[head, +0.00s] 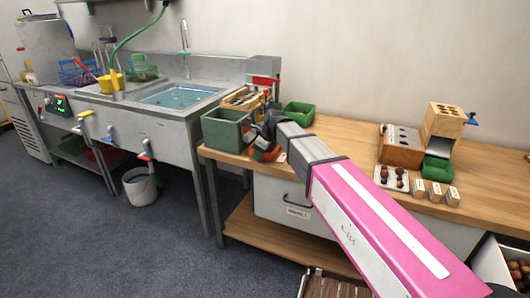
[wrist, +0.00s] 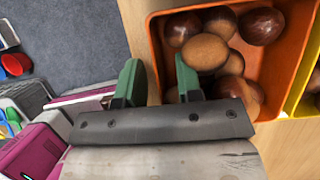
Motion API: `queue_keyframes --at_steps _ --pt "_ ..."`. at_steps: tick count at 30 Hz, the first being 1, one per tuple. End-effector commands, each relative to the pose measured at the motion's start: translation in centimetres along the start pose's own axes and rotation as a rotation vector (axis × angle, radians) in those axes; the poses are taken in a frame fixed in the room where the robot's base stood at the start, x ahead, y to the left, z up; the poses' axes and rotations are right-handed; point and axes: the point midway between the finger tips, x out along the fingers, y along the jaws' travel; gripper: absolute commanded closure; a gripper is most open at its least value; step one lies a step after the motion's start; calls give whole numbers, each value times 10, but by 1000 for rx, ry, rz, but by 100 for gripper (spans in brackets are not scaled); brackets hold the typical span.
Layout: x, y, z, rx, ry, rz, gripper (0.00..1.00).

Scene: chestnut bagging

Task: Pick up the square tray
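An orange square tray (wrist: 235,6) holding several brown chestnuts (wrist: 205,50) fills the upper right of the wrist view. My gripper (wrist: 158,78) is at its left wall, with its two green fingers apart. The left finger is outside the tray over the wood, and the right finger is inside beside the chestnuts. The wall runs between them, and I see no firm contact. In the head view, my gripper (head: 268,136) is low over the left part of the wooden bench, and only a bit of orange (head: 264,153) shows beneath it.
A yellow-rimmed container (wrist: 303,100) adjoins the tray on the right. A grey-green box (head: 226,131) stands left of my gripper and a green tray (head: 298,115) behind it. Wooden blocks (head: 401,147) stand farther right on the bench (head: 345,133). A sink (head: 180,97) is at left.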

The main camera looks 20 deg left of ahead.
Motion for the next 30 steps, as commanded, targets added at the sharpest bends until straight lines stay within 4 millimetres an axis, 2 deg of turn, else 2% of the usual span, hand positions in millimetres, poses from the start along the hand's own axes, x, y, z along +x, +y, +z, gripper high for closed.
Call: queue_keyframes --at_steps 7,8,9,11,23,30 --pt "0 0 0 0 0 0 67" --pt "0 0 0 0 0 0 70" --pt "0 0 0 0 0 0 83" --pt "0 0 0 0 0 0 100" --pt "-1 0 0 0 -1 -1 100" --pt "-13 0 6 0 -1 -1 100"
